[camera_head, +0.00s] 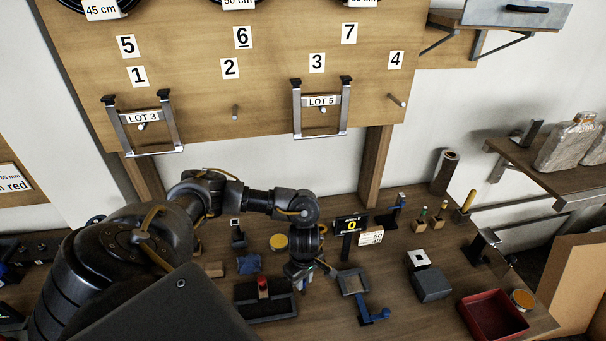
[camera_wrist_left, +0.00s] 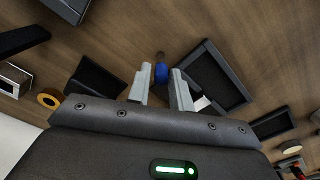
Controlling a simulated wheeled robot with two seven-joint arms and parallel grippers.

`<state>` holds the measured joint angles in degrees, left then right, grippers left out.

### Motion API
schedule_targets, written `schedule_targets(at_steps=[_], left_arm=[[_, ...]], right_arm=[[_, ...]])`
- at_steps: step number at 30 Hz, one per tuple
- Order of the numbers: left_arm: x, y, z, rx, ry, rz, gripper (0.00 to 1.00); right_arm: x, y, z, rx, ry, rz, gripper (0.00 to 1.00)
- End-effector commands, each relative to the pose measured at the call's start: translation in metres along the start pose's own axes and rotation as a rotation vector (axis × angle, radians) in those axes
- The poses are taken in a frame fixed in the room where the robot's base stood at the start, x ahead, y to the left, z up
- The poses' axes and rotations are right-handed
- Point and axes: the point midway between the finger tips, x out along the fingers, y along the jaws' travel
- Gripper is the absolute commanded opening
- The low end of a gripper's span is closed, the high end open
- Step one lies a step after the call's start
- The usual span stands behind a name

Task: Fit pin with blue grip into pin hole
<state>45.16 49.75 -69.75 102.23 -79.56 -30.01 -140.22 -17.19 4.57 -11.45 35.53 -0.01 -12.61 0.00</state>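My left gripper (camera_head: 304,280) points down over the workbench, close to a black tray with a red-topped piece. In the left wrist view its two pale fingers (camera_wrist_left: 160,78) are apart. A small blue grip (camera_wrist_left: 161,73) with a dark end shows between the fingertips, with narrow gaps on both sides, so it does not look clamped. I cannot tell how far below the fingertips it lies. In the head view this pin is hidden at the gripper. I cannot make out the pin hole for certain. My right gripper is not in view.
A black tray (camera_head: 262,309), a grey frame with a blue handle (camera_head: 374,316), a dark grey block (camera_head: 431,285) and a red bin (camera_head: 494,317) stand on the bench. Bare wood lies between the grey block and the blue handle.

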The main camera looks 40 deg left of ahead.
Motion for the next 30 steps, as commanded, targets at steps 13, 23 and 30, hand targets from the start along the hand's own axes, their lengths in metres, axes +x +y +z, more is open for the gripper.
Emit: schedule_targets(at_steps=[13, 23, 30], left_arm=[[0.0, 0.0, 0.0, 0.0, 0.0, 0.0, 0.0], [-0.026, 0.003, -0.001, 0.002, 0.001, 0.007, 0.0], [-0.085, -0.026, 0.029, 0.011, 0.0, 0.008, 0.0]], right_arm=[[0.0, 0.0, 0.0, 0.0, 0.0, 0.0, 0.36], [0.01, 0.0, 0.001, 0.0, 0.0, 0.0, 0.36], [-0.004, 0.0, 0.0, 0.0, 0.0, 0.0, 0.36]])
